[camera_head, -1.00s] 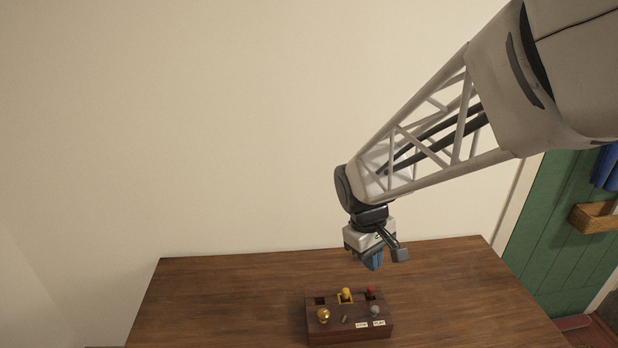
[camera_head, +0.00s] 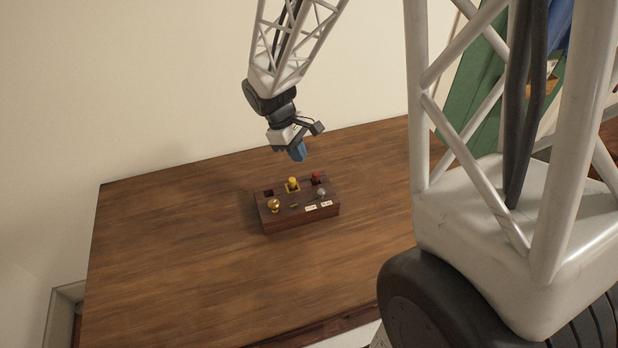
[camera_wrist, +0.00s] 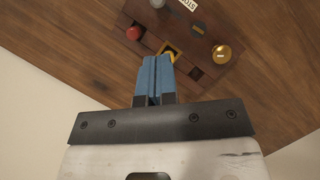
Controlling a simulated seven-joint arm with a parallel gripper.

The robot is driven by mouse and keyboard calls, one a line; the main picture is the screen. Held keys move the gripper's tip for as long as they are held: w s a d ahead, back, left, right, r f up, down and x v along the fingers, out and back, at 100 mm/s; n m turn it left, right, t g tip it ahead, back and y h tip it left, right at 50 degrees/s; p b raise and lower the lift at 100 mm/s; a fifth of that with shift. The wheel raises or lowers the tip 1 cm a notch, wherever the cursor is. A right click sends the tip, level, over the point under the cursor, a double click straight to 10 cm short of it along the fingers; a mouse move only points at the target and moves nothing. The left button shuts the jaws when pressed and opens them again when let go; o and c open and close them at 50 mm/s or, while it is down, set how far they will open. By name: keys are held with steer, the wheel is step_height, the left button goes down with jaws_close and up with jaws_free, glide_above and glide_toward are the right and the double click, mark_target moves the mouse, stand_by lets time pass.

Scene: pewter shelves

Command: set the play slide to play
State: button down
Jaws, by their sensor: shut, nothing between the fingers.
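A dark wooden control box (camera_head: 288,217) stands on the table. A grey round knob (camera_head: 321,193) sits at its right, behind two white labels (camera_head: 318,206); their lettering is too small to read surely. A brass knob (camera_head: 274,206) and a small greenish piece (camera_head: 294,206) are to its left. Behind them are a yellow knob (camera_head: 292,183), a red knob (camera_head: 316,177) and a dark empty slot (camera_head: 268,193). My gripper (camera_head: 298,157) is shut and empty, above the box's back edge. In the wrist view its blue fingertips (camera_wrist: 155,60) appear beside the yellow knob (camera_wrist: 168,56).
The brown wooden table (camera_head: 180,245) is clear around the box. A cream wall (camera_head: 130,80) rises behind it. A green door (camera_head: 470,90) is at the right. My own arm structure covers much of the right side of the head view.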

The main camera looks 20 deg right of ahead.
steer(key=shift+f, duration=0.1)
glide_toward(317, 196)
steer(key=shift+x, duration=2.35)
steer(key=shift+s+d, duration=0.25)
steer(key=shift+d, duration=0.75)
steer(key=v, duration=1)
